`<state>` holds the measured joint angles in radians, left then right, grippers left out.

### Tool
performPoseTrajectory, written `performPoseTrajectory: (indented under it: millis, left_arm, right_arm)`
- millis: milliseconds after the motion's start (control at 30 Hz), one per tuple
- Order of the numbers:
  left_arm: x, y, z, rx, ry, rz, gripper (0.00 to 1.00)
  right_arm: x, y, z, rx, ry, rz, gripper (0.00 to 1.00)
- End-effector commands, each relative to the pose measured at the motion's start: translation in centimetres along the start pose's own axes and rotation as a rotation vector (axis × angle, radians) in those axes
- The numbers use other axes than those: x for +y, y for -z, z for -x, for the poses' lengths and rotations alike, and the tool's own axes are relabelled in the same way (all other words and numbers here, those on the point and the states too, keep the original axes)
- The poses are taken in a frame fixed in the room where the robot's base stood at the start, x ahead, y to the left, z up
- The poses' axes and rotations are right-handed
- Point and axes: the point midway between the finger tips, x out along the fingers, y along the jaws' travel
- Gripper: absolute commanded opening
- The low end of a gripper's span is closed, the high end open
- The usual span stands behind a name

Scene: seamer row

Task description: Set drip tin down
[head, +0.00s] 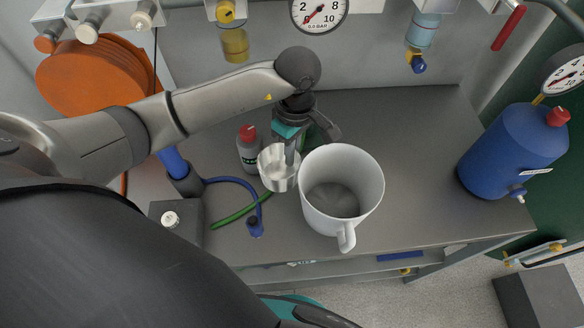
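The drip tin (276,172) is a small, shiny metal cup with its open mouth up, in the middle of the head view. My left gripper (290,152) reaches down from above with its fingers at the tin's right rim, shut on the tin wall. Part of the fingers is hidden by the tin and by the gripper body. The tin is over the grey bench top (430,160); I cannot tell whether its base touches the bench. I do not make out my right gripper.
A large white mug (355,215) stands close to the tin's right. A grey bottle with a red cap (248,152) is close to its left. Blue and green hoses (233,215) lie front left. A blue tank (512,150) stands at right. Bench between mug and tank is clear.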

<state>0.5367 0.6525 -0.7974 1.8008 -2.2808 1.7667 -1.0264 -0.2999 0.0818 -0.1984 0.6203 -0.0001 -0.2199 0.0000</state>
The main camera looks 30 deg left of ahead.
Motion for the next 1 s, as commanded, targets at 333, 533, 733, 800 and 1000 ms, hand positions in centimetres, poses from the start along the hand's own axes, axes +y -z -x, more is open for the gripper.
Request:
performPoseTrajectory:
  millis: [333,533,733,800,1000]
  left_arm:
    - [0.1,-0.1,-3.4,-0.002,0.003,0.000,0.00]
    - [0.4,-0.1,-6.0,-0.001,-0.001,0.000,0.00]
    - [0.4,0.0,-5.9,0.000,-0.003,-0.001,0.00]
    - [0.5,0.0,-6.0,0.000,-0.003,-0.001,0.00]
    - [0.4,0.0,-6.3,0.001,-0.002,-0.002,0.13]
  right_arm:
    - [-0.6,0.1,-0.4,0.001,0.007,0.001,0.50]
    - [-0.5,0.0,-0.8,0.001,0.007,0.001,0.50]
    - [-0.5,0.0,-0.8,0.001,0.007,0.001,0.50]
    - [-0.5,0.0,-0.9,0.001,0.006,0.001,0.50]
    - [-0.3,-0.1,-1.1,0.000,0.004,0.002,0.50]
